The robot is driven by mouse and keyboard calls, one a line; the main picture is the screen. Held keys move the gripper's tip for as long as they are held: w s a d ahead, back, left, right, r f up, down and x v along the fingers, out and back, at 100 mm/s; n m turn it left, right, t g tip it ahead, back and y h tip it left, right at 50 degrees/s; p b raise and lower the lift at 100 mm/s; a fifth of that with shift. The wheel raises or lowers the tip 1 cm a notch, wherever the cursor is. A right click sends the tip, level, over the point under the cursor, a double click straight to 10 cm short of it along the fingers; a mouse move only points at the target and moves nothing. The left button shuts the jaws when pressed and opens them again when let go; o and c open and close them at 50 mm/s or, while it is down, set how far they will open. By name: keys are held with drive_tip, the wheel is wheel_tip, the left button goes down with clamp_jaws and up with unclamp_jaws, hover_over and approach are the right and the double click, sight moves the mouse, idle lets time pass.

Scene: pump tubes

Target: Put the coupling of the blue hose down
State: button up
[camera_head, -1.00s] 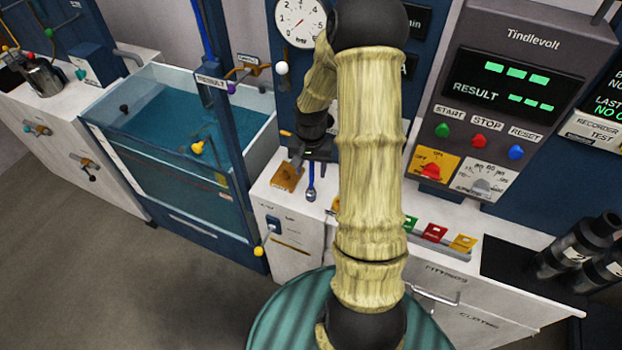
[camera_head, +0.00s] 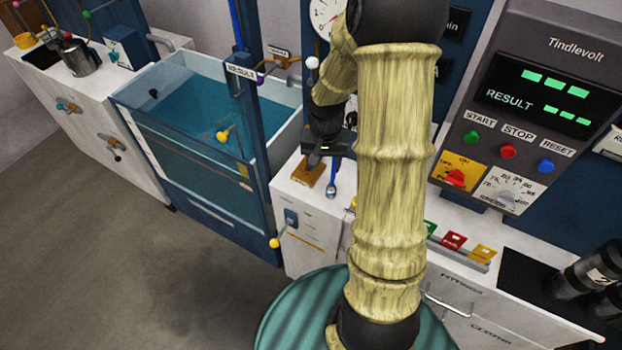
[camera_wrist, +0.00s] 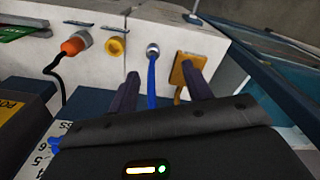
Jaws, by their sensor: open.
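The blue hose's coupling is a round metal end on a blue hose. In the wrist view the coupling (camera_wrist: 153,51) lies just beyond my fingertips, between their lines, with the blue hose (camera_wrist: 151,88) running back between the fingers. In the head view the coupling (camera_head: 331,192) shows at the front edge of the white counter. My gripper (camera_wrist: 160,72) is open, one finger on each side of the hose, with visible gaps. In the head view my gripper (camera_head: 326,160) is above and behind the coupling, partly dark and small.
An ochre block (camera_wrist: 186,70) stands close beside one finger. A yellow ring-shaped fitting (camera_wrist: 116,46) and an orange coupling on a black hose (camera_wrist: 75,44) are on the other side. The glass-walled water tank (camera_head: 200,110) stands left of the counter.

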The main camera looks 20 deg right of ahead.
drive_tip(key=s+a+r+n+t, duration=0.2)
drive_tip(key=s+a+r+n, duration=0.3)
drive_tip(key=s+a+r, duration=0.3)
drive_tip(key=s+a, duration=0.2)
drive_tip(key=shift+s+n, duration=0.3)
drive_tip(key=shift+s, duration=0.05)
drive_tip(key=shift+r, duration=0.1)
